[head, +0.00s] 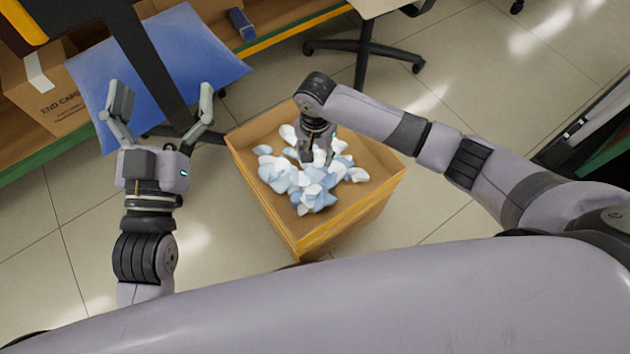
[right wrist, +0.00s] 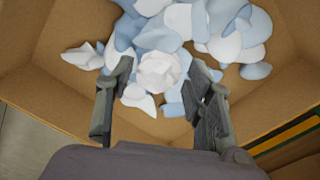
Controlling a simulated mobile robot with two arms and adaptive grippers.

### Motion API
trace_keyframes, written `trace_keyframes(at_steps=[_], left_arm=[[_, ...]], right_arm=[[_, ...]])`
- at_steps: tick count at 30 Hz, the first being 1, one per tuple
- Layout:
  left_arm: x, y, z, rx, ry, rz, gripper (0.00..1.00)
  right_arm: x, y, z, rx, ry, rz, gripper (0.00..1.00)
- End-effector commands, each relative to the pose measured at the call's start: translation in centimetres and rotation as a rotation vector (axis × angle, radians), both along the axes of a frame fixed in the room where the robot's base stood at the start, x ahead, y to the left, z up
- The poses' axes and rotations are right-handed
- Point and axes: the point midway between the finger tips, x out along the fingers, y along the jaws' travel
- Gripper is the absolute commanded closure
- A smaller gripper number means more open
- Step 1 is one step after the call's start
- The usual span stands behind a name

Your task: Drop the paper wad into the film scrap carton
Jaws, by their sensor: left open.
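The film scrap carton (head: 353,217) is an open brown box in the middle of the head view, holding a heap of white and pale blue scraps. My right gripper (right wrist: 164,68) points down into it; in the right wrist view its two fingers are apart. A crumpled white paper wad (right wrist: 157,73) shows between and beyond the fingertips, with gaps on both sides, seemingly on the scraps. In the head view the wad cannot be told from the scraps around my right gripper. My left gripper (head: 162,90) is open and empty, left of the carton.
A blue cushion-like thing (head: 200,50) lies behind my left gripper. A closed cardboard box (head: 45,90) stands on a shelf at the upper left, with a small blue object (head: 242,24) farther right. A wheeled chair base (head: 365,50) stands behind the carton. Tiled floor lies around it.

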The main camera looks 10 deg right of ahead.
Motion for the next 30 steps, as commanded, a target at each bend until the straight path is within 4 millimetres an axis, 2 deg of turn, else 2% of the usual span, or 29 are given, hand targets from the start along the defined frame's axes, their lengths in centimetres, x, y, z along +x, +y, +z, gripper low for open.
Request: trace_keyframes(at_steps=[7,18,23,30], left_arm=[[0.0,0.0,0.0,0.000,0.001,0.000,0.06],[0.0,0.0,0.0,0.000,0.001,0.000,0.06],[0.0,0.0,0.0,0.000,0.001,0.000,0.06],[0.0,0.0,0.0,0.000,0.001,0.000,0.06]], right_arm=[[0.0,0.0,0.0,0.000,0.000,0.000,0.33],[0.0,0.0,0.4,0.001,-0.001,0.000,0.33],[0.1,0.1,2.7,0.002,-0.003,0.000,0.33],[0.1,0.1,7.9,0.003,-0.003,0.001,0.33]])
